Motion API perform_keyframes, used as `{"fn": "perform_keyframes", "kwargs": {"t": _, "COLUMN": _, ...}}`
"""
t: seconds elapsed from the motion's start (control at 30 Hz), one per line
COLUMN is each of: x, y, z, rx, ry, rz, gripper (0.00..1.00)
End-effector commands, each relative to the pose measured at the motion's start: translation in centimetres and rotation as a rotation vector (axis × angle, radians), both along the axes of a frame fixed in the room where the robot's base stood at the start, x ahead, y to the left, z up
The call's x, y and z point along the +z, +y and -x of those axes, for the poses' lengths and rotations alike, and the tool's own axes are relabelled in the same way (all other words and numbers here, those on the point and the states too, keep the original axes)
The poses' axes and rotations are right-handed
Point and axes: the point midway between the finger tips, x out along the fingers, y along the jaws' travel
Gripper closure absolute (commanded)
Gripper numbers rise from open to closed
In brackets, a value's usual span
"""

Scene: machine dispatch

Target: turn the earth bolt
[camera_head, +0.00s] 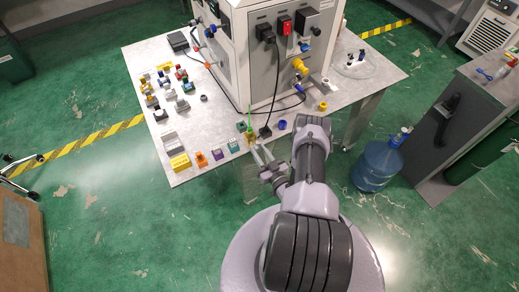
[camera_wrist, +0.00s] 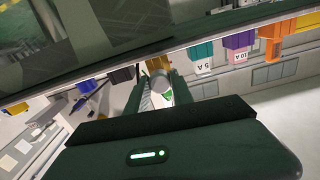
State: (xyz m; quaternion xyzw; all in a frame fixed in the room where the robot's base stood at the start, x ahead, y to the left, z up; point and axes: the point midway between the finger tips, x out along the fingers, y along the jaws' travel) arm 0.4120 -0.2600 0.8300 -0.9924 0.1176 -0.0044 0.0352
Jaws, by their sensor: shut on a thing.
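The earth bolt (camera_wrist: 161,80) shows in the wrist view as a round grey end below a brass-coloured part (camera_wrist: 157,63). A white and green mark lies close to it. My gripper (camera_wrist: 159,86) has its two dark fingers on either side of the bolt and is shut on it. In the head view my gripper (camera_head: 259,152) is at the table's front edge, near a green and yellow piece (camera_head: 245,131). The bolt itself is too small to make out there, and the fingers partly cover that spot.
Coloured blocks, among them an orange one (camera_head: 201,160) and a purple one (camera_head: 217,155), line the front edge of the table (camera_head: 190,174). A grey machine cabinet (camera_head: 262,60) with hanging cables stands behind. A blue water bottle (camera_head: 377,164) stands on the floor to the right.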

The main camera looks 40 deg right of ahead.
Motion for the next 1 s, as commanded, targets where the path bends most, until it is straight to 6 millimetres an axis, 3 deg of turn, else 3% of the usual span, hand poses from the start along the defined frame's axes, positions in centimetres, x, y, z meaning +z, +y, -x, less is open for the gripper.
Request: {"fn": "perform_keyframes", "kwargs": {"t": 1.0, "x": 0.31, "y": 0.05, "z": -0.07, "rx": 0.003, "ry": -0.226, "rz": -0.933, "gripper": 1.00}}
